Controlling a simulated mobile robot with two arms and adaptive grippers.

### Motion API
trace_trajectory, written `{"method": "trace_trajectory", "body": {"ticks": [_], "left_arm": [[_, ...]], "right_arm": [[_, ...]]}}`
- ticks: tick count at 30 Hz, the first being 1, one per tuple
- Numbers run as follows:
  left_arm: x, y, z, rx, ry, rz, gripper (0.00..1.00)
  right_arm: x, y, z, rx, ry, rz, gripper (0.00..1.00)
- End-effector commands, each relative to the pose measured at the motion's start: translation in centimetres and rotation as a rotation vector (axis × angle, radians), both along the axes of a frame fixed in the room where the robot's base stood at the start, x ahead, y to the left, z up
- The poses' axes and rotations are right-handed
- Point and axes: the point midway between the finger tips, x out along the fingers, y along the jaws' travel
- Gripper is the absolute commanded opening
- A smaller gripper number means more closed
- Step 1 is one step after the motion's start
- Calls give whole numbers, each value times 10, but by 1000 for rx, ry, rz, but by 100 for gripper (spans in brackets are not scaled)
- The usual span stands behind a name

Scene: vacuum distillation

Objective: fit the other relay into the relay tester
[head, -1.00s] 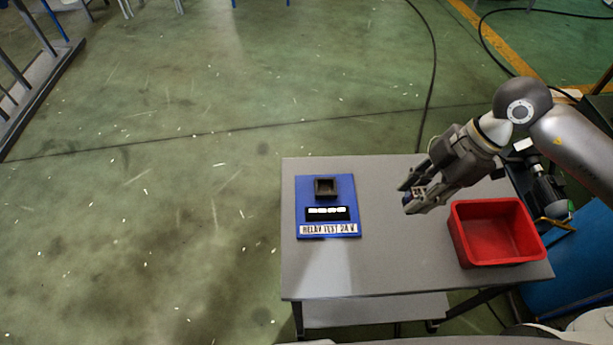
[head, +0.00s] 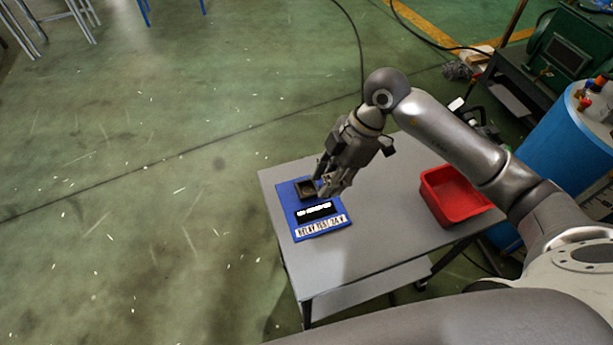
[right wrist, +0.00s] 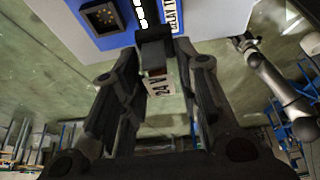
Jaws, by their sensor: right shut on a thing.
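The relay tester is a blue panel (head: 290,205) on the table, with a dark square socket (head: 306,188), a lit display (head: 314,211) and a "RELAY TEST 24 V" label. In the right wrist view its socket (right wrist: 104,17) shows as an open recess at the top left. My right gripper (head: 327,187) is over the panel, just right of the socket. It is shut on a relay (right wrist: 157,84) with a white "24 V" label, apart from the socket. In the head view the fingers mostly hide the relay. An arm, seemingly my left, ends in a small dark gripper (right wrist: 244,42) whose jaws are unclear.
A red bin (head: 452,195) stands on the grey table (head: 375,235), right of the tester; the part of its inside that shows looks empty. The tabletop between them is clear. A blue drum (head: 568,140) and a dark machine stand beyond the table's right side.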

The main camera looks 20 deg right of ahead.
Motion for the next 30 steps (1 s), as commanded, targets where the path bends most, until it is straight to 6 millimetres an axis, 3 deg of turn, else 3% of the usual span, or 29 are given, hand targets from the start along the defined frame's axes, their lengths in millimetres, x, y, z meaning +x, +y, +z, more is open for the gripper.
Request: {"method": "trace_trajectory", "body": {"ticks": [6,15,25,30], "left_arm": [[0,1,10,1,0,1,51],[0,2,16,3,0,3,51],[1,5,18,6,-1,3,51],[2,5,28,6,-1,3,51]], "right_arm": [[36,11,-14,2,2,-1,6],[67,19,-57,0,1,-1,6],[82,22,-75,-1,0,0,6],[81,23,-97,0,1,-1,6]]}}
